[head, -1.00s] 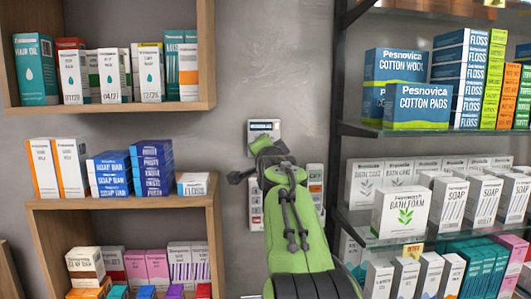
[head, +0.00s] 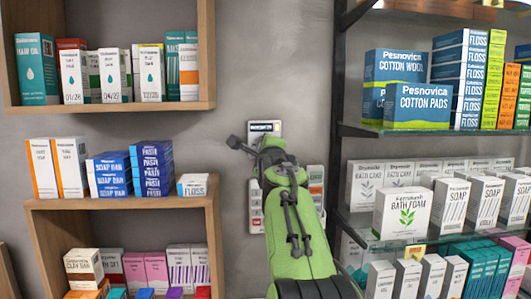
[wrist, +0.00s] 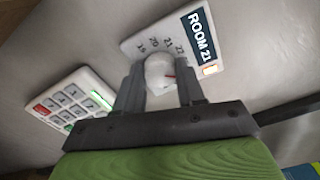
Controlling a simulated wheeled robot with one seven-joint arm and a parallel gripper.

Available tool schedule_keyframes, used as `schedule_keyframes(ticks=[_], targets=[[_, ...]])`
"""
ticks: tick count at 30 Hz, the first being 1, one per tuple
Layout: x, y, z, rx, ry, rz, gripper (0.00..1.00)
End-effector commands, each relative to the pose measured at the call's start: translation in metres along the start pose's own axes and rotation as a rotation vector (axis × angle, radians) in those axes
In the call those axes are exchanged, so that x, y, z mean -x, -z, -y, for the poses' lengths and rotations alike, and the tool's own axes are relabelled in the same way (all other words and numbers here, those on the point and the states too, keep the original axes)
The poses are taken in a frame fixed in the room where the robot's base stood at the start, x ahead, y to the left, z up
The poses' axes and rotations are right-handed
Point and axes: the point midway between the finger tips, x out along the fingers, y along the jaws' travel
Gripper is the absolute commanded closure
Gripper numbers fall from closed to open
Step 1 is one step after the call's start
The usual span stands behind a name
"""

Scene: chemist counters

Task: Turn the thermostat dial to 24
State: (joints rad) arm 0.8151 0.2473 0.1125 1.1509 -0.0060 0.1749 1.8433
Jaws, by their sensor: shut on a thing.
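The thermostat (wrist: 137,42) is a white wall plate, seen tilted in the wrist view, with a dark display reading "ROOM 21". The numbers 19, 20, 21 and 22 show along the scale; any further ones are hidden near the right finger. My gripper (wrist: 160,82) is shut on the dial, one finger on each side. In the head view the thermostat's top (head: 264,128) shows above my gripper (head: 268,145), which hides the dial.
A white keypad (wrist: 70,98) is on the wall close beside the thermostat. Wall panels (head: 316,180) show partly behind my arm. A wooden shelf (head: 120,203) with boxes stands left, and glass shelves (head: 430,131) with boxes stand right. Bare wall (head: 270,60) lies above.

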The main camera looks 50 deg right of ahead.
Motion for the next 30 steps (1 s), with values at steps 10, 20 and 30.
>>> schedule_keyframes(ticks=[10, 20, 30], targets=[[0.0, -0.0004, 0.0005, -0.176, 0.001, 0.002, 0.92], [0.0, -0.0007, 0.0007, -0.225, 0.001, 0.002, 0.92], [0.0001, -0.0006, 0.001, -0.225, 0.002, 0.002, 0.58]])
